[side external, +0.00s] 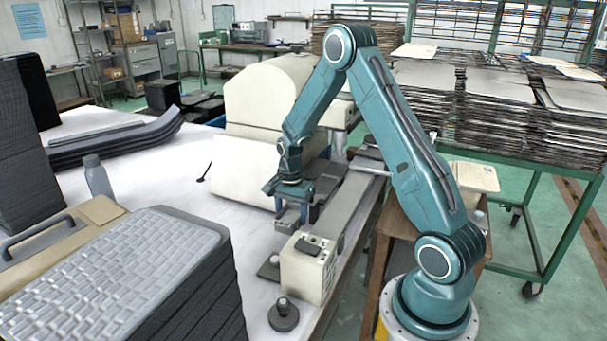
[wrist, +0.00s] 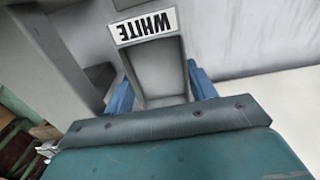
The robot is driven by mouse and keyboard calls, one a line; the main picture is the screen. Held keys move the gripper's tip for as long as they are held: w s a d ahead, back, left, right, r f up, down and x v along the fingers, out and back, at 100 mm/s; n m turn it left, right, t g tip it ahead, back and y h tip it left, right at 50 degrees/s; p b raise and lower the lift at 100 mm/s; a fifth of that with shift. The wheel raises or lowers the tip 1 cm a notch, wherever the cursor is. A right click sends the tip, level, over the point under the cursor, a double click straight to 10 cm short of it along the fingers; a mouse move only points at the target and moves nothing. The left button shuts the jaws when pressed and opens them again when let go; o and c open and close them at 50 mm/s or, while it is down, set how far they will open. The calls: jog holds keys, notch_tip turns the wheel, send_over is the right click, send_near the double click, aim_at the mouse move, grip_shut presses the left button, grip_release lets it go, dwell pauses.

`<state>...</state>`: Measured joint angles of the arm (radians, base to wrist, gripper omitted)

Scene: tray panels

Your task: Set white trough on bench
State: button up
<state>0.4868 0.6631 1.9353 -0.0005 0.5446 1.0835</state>
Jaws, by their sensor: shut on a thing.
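The white trough (wrist: 161,72) is a shallow, pale grey-white, open container with a label reading "WHITE", upside down in the wrist view. It sits between the blue fingers of my gripper (wrist: 160,78), which is shut on it. In the side external view my gripper (side external: 291,212) points down near the right edge of the white bench (side external: 185,190), in front of the cream machine. The trough is too small and hidden there to make out clearly. I cannot tell whether it touches anything below.
A cream machine (side external: 265,95) stands behind my gripper. A small cream control box (side external: 306,270) and a dark round knob (side external: 283,315) are in front. A stack of textured grey panels (side external: 120,270) fills the left front. The bench middle is mostly clear.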

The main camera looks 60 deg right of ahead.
aim_at(292, 223)
jog(key=shift+f, duration=2.75)
jog(key=shift+f, duration=0.1)
jog(key=o, duration=1.2)
jog(key=shift+c, duration=0.2)
notch_tip(292, 223, up, 12)
jog(key=shift+f, duration=0.15)
jog(key=shift+r, duration=0.3)
